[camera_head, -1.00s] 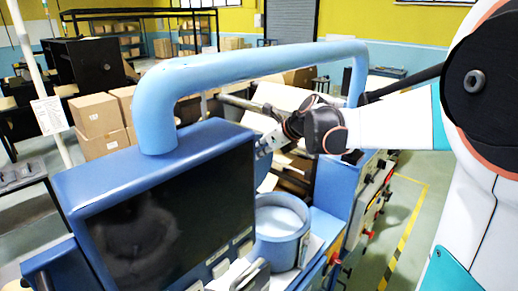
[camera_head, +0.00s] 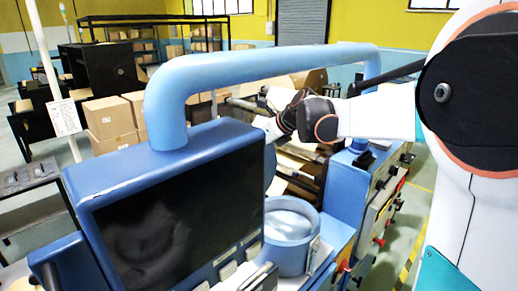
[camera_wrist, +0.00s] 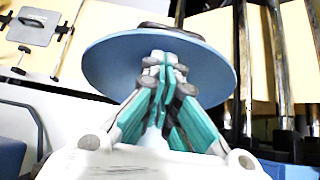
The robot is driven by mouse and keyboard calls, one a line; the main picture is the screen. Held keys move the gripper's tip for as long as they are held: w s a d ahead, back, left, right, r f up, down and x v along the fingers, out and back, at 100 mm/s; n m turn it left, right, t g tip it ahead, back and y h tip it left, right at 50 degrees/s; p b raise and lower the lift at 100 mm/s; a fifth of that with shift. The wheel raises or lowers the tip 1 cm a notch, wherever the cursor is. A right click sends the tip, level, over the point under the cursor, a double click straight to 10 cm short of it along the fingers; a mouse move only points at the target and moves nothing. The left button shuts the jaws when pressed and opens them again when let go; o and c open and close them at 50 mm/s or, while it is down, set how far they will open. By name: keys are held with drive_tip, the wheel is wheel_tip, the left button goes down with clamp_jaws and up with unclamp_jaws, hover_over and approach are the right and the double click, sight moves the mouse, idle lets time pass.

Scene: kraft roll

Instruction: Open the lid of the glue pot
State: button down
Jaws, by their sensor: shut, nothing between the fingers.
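The glue pot (camera_head: 290,258) is a blue round pot beside the dark screen in the head view, with its pale inside showing from above. A blue disc, which looks like its lid (camera_head: 270,167), stands tilted up behind the pot, partly hidden by the screen housing. In the wrist view the lid (camera_wrist: 108,65) is a broad blue disc with a dark knob at its far edge. My gripper (camera_wrist: 165,62) is shut and empty, its fingertips in front of the disc. Whether they touch it I cannot tell. In the head view the fingertips are hard to make out near the screen's corner.
A thick blue rail (camera_head: 265,66) arches over the screen (camera_head: 185,215) in front of my arm. A blue machine side with knobs (camera_head: 372,215) stands right of the pot. Cardboard boxes (camera_head: 110,118) stand behind at left.

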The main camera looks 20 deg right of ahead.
drive_tip(key=v, duration=0.7)
drive_tip(key=shift+s+r, duration=0.2)
drive_tip(key=shift+s, duration=0.1)
drive_tip(key=shift+d, duration=0.15)
